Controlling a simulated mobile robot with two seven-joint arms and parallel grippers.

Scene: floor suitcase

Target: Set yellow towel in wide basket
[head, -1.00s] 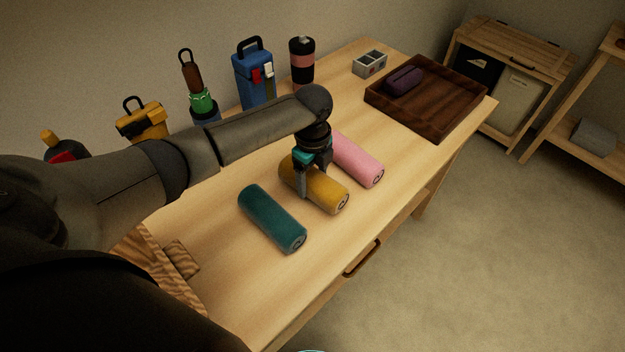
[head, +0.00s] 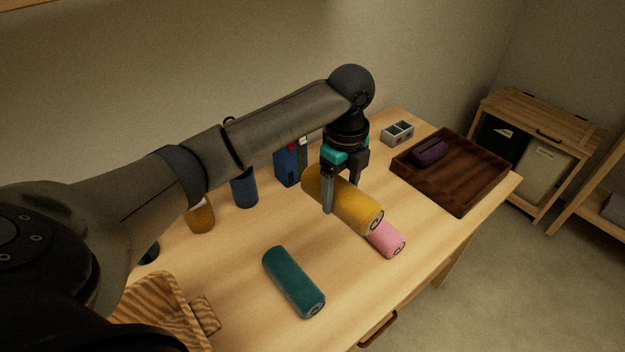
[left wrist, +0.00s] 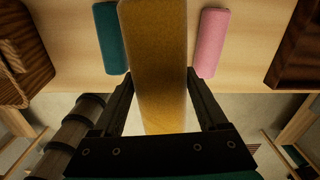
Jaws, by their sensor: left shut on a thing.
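The yellow towel (head: 350,203) is a rolled cylinder held in my left gripper (head: 342,195), which is shut on it. It hangs above the table, partly over the pink towel in the head view. In the left wrist view the yellow towel (left wrist: 157,60) runs between the two fingers. Two containers show: a shallow dark brown one (head: 452,197) at the table's far right, with a purple rolled item in it, and a striped wooden one (head: 150,302) at the near left, partly hidden by my arm. I cannot tell which is the wide basket. My right gripper is out of view.
A teal towel (head: 293,282) lies on the table (head: 240,265), and a pink towel (head: 386,239) lies beyond it. Bottles, a blue box (head: 288,167) and a small grey divided box (head: 397,133) stand along the back. Table is clear between the pink towel and the dark container.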

